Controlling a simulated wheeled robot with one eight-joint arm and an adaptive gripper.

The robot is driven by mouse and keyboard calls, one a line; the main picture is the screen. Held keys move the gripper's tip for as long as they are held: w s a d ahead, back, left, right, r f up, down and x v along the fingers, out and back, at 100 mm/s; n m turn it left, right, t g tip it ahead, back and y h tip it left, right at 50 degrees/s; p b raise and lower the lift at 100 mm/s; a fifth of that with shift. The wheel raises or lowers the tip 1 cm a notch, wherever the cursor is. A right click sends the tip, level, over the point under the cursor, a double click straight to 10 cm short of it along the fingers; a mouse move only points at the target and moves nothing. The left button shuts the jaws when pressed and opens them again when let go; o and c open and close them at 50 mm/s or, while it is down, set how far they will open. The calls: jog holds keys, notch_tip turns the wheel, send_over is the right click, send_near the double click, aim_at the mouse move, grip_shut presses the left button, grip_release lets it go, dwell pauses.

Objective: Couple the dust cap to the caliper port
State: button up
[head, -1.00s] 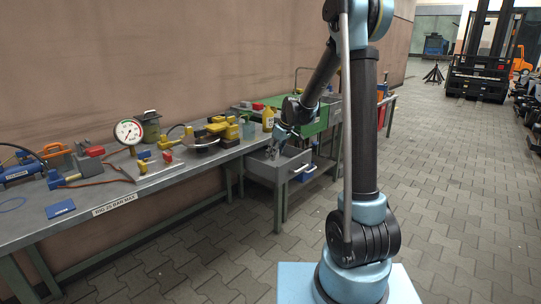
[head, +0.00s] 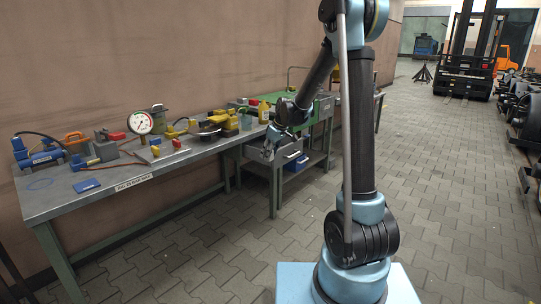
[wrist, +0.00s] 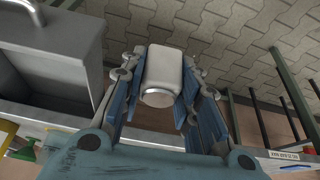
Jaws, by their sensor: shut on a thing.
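My gripper (wrist: 163,95) is shut on a pale grey, can-like piece (wrist: 161,72) with a rounded rim, its blue fingers on both sides of it. I cannot tell whether this piece is the dust cap. In the head view my gripper (head: 270,147) hangs in the air by the right end of the long bench, near the grey drawer unit. The piece is very small there. I cannot make out the caliper port among the things on the bench.
The long grey bench (head: 133,197) carries a pressure gauge (head: 140,122), a blue booklet (head: 87,186) and several tools. A grey drawer (wrist: 60,72) stands open left of my gripper. A green-topped bench (head: 322,106) stands behind. The paved floor (head: 440,200) is clear; a forklift (head: 468,55) stands far back.

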jog(key=w+d+f+m+h, duration=0.1)
jog(key=w+d+f+m, duration=0.1)
jog(key=d, duration=0.6)
jog(key=w+d+f+m+t+h, duration=0.1)
jog(key=w+d+f+m, duration=0.1)
jog(key=d+f+m, duration=0.3)
jog(key=w+d+f+m+t+h, duration=0.1)
jog(key=w+d+f+m, duration=0.1)
jog(key=d, duration=0.9)
jog(key=shift+w+f+m+h, duration=0.35)
jog(key=shift+f+m, duration=0.45)
jog(key=shift+m, duration=0.3)
jog(key=shift+s+a, duration=0.1)
